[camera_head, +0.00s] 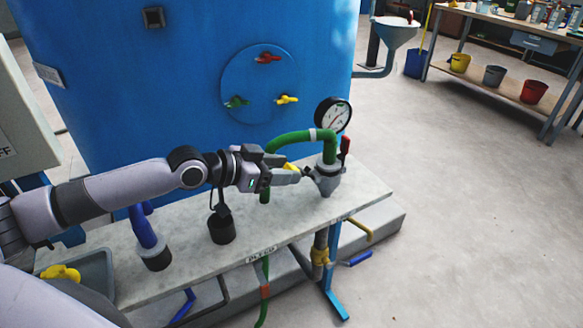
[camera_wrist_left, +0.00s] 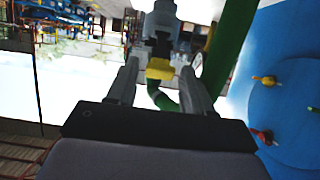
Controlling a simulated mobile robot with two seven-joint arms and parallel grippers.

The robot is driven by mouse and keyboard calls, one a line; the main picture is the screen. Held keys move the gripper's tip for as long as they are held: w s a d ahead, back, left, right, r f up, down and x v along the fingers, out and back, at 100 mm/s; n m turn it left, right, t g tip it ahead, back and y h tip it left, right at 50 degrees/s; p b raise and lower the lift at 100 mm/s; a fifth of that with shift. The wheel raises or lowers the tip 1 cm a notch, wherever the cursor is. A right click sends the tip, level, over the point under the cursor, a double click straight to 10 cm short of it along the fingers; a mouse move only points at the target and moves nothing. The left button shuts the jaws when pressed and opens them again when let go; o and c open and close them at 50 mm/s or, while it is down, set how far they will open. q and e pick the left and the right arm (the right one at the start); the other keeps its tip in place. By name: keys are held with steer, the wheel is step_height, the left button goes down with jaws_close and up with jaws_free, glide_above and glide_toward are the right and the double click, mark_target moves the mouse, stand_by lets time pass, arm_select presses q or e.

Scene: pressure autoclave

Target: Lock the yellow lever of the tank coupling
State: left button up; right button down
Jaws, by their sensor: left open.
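The grey tank coupling (camera_head: 327,180) stands at the right end of the pale bench, with a green hose arching into its top. Its small yellow lever (camera_head: 290,166) shows beside the fingers of my left gripper (camera_head: 294,173), partly hidden by them. In the left wrist view the yellow lever (camera_wrist_left: 160,70) lies between the two spread fingers of the left gripper (camera_wrist_left: 160,66), with a gap visible on each side. The left gripper is open, and I see no clear contact. My right gripper is not in view.
A pressure gauge (camera_head: 333,114) and a red lever (camera_head: 345,147) rise close to the coupling. The blue tank (camera_head: 180,70) with three coloured valves stands behind. A black cup-like fitting (camera_head: 222,230) and a blue-handled one (camera_head: 146,232) stand on the bench (camera_head: 190,262). The floor to the right is clear.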

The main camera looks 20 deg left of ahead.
mark_target(299, 168)
arm_select(q)
steer(key=shift+x, duration=1.35)
jaws_close()
steer(key=shift+r, duration=0.1)
